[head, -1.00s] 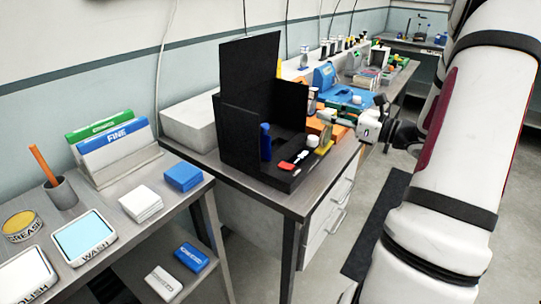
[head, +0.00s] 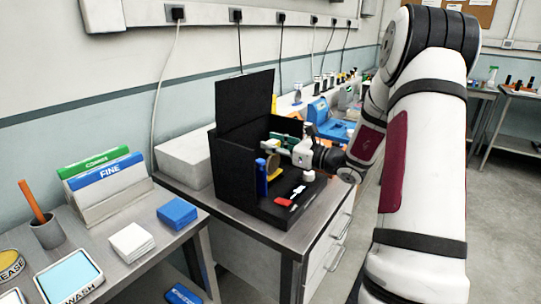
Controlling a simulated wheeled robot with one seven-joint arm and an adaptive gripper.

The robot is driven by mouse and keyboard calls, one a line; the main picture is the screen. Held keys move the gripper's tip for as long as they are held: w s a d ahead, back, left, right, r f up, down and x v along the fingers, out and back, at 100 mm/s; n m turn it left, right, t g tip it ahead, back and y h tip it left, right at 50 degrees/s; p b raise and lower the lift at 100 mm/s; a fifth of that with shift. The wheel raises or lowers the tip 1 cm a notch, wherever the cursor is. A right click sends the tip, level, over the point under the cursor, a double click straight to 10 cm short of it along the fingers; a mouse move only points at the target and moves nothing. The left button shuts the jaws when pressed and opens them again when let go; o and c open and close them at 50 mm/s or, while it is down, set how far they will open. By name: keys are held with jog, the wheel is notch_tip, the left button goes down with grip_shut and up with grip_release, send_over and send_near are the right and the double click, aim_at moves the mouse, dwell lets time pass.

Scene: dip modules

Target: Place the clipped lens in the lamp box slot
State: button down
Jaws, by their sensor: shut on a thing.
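The lamp box (head: 231,170) is a black open-fronted box with a raised back panel, standing on the near end of the metal bench. My gripper (head: 287,149) reaches into its open right side and is shut on the clipped lens (head: 273,165). The lens shows as an upright, amber-rimmed disc seen nearly edge-on, with a green part by the fingers. It is inside the box's outline, just right of a blue bottle-like piece (head: 261,178). I cannot tell whether the lens touches the box floor. The slot itself cannot be made out.
On the box's floor lie a small white cap (head: 308,176) and a red and white piece (head: 290,198). A blue device (head: 330,123) stands farther along the bench. A left table holds a blue block (head: 177,212) and white pads (head: 131,241).

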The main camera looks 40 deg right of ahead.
aim_at(271, 154)
jog(key=f, duration=0.2)
jog(key=w+f, duration=0.1)
jog(key=shift+a, duration=0.25)
jog(key=shift+f, duration=0.35)
jog(key=shift+f, duration=0.1)
jog(key=c, duration=1.2)
grip_release()
jog(key=shift+s, duration=0.15)
jog(key=v, duration=1.1)
jog(key=shift+s+d, duration=0.1)
jog(key=shift+s, duration=0.3)
